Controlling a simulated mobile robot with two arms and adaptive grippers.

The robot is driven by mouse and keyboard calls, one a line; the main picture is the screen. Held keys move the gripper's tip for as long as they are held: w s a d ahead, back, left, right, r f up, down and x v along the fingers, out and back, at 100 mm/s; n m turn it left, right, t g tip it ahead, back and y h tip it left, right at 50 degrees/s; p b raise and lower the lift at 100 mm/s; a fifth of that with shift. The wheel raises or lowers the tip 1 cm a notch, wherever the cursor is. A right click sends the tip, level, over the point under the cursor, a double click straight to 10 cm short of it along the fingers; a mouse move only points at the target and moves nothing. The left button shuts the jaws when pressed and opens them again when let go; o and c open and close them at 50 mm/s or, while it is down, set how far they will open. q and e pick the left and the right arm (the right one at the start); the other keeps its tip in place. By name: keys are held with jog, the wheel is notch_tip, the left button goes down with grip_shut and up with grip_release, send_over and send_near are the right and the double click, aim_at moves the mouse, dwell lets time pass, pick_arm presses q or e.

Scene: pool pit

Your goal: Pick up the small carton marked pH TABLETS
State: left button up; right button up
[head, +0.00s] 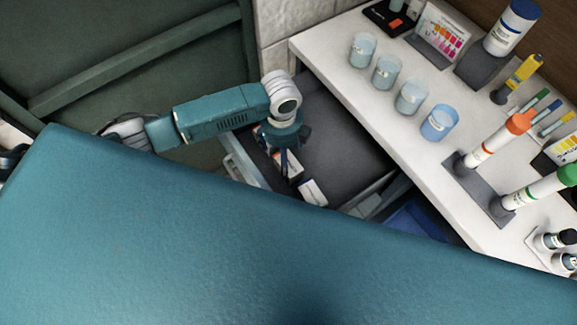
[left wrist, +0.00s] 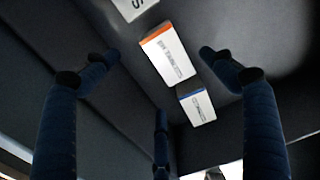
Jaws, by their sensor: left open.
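My left gripper (head: 284,160) reaches down into the open drawer. In the left wrist view its blue-black fingers are spread and hold nothing. A white carton with an orange edge (left wrist: 168,55) lies between the fingertips, apart from them as far as I can tell. A smaller white carton with a blue edge (left wrist: 198,106) lies below it, near the right finger. Part of a third white carton (left wrist: 132,7) shows at the top edge, with a letter S visible. The prints are too small or cut off to tell which is marked pH TABLETS. My right gripper is not in view.
The dark-lined drawer (head: 345,140) sits under a white counter (head: 335,50). On the counter stand several cups (head: 387,70), tubes with orange and green caps, a blue-capped bottle (head: 511,27) and colour charts. A teal surface fills the foreground and hides the drawer's near part.

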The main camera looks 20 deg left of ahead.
aim_at(296, 171)
pick_arm(q)
notch_tip(296, 171, down, 2)
jog(key=shift+f, duration=0.8)
jog(key=f, duration=0.2)
jog(key=f+p, duration=0.1)
jog(key=f, duration=0.1)
jog(key=shift+d+f, duration=0.1)
jog(key=shift+d, duration=0.2)
jog(key=shift+f, duration=0.3)
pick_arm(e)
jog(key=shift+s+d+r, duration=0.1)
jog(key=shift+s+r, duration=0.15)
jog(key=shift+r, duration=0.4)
pick_arm(q)
jog(key=shift+c, duration=1)
jog(key=c, duration=1.1)
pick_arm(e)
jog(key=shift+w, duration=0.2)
